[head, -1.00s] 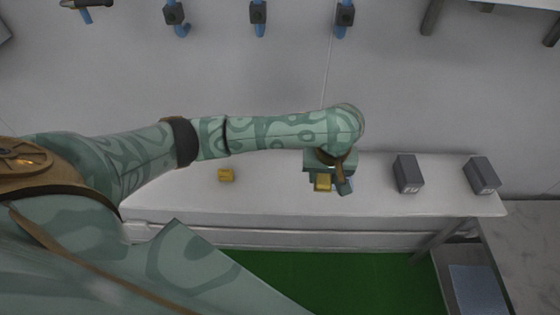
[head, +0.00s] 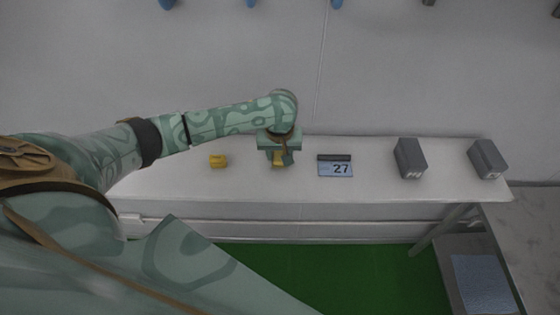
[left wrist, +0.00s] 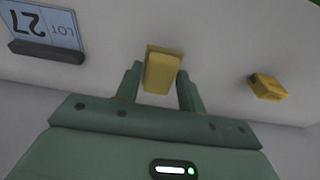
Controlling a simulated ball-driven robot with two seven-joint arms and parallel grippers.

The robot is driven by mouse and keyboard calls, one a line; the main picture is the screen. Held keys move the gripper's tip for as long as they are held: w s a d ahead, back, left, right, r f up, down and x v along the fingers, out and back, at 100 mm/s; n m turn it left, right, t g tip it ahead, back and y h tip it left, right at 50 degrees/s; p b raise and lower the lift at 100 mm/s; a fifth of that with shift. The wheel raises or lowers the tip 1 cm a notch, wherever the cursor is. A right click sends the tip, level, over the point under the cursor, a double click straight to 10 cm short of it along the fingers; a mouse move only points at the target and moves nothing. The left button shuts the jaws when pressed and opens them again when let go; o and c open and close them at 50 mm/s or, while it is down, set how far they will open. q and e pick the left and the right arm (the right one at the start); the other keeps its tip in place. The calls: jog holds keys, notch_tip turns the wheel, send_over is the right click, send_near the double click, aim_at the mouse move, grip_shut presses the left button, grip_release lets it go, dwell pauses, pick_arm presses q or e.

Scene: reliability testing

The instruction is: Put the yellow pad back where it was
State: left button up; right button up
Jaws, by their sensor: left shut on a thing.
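My left gripper (head: 279,160) is over the white table, between the loose yellow block and the LOT 27 card. It is shut on a yellow pad (head: 281,158). In the left wrist view the yellow pad (left wrist: 161,73) sits between the two green fingers of the gripper (left wrist: 159,88). I cannot tell whether its underside touches the table. A second yellow block (head: 219,161) lies on the table to the left, apart from the gripper; it also shows in the left wrist view (left wrist: 268,87). My right gripper is not in view.
The LOT 27 card (head: 336,170) with its dark holder stands just right of the gripper. Two grey boxes (head: 410,158) and (head: 487,160) stand farther right on the white table (head: 370,188). The tabletop between card and boxes is clear.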

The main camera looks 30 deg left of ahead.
aim_at(280, 161)
pick_arm(q)
notch_tip(280, 161, down, 3)
jog(key=shift+r+b, duration=0.2)
jog(key=shift+b, duration=0.1)
jog(key=shift+d+r, duration=0.1)
jog(key=o, duration=0.9)
jog(key=shift+r, duration=0.1)
jog(key=r+p, duration=0.1)
jog(key=r, duration=0.3)
jog(key=s+r+p, duration=0.1)
jog(key=r+p, duration=0.1)
jog(key=r, duration=0.1)
jog(key=d+r+p, duration=0.1)
jog(key=r+p, duration=0.1)
jog(key=r, duration=0.2)
jog(key=shift+s+r, duration=0.3)
jog(key=shift+r, duration=0.05)
